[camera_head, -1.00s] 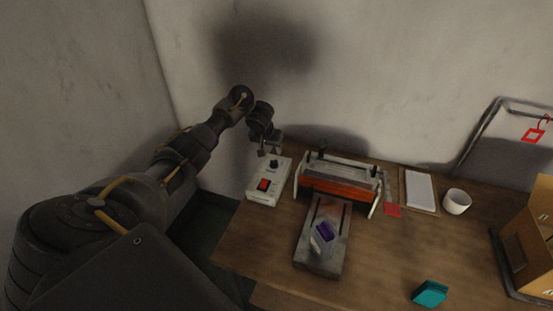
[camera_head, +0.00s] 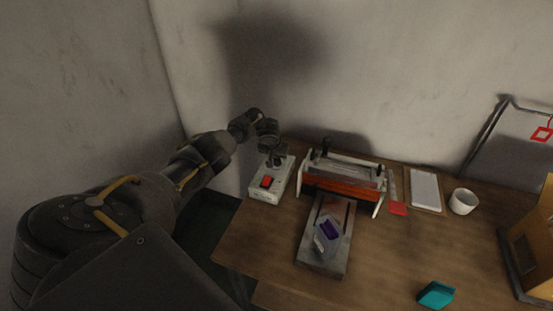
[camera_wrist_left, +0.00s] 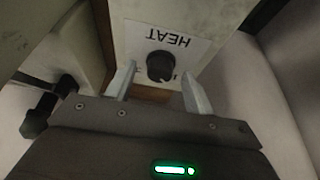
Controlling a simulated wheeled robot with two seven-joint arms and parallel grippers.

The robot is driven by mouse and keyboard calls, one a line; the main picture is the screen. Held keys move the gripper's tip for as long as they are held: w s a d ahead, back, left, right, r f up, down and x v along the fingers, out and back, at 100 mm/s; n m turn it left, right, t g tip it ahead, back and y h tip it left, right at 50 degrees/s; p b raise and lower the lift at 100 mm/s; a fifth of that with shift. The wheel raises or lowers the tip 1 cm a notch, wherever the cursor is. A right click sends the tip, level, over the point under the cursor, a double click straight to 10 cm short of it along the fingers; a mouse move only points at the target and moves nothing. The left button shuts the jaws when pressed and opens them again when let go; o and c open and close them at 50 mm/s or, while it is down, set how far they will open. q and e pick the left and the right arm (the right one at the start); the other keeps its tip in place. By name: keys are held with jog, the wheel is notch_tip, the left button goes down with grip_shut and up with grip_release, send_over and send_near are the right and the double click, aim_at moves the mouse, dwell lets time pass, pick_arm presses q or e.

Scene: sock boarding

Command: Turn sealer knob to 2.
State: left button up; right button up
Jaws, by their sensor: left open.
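The white sealer control box (camera_head: 263,193) stands at the table's left edge, with a red switch (camera_head: 266,182) on its top face. Its black knob (camera_wrist_left: 160,67) shows in the left wrist view, on a white label that reads HEAT, upside down there. My left gripper (camera_head: 274,161) is over the far end of the box. In the left wrist view the open fingers of my left gripper (camera_wrist_left: 157,88) stand on either side of the knob, with gaps to it. The knob's number marks are mostly hidden or too small to read. My right gripper is not in view.
The sealer (camera_head: 343,182) with its orange-red bar stands just right of the box. A grey platform (camera_head: 322,262) with a purple-and-white item is in front. A clipboard (camera_head: 425,189), white cup (camera_head: 463,201), teal block (camera_head: 436,294) and cardboard box (camera_head: 541,240) lie further right.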

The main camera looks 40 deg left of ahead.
pick_arm(q)
jog(key=shift+c, duration=0.4)
jog(key=c, duration=0.9)
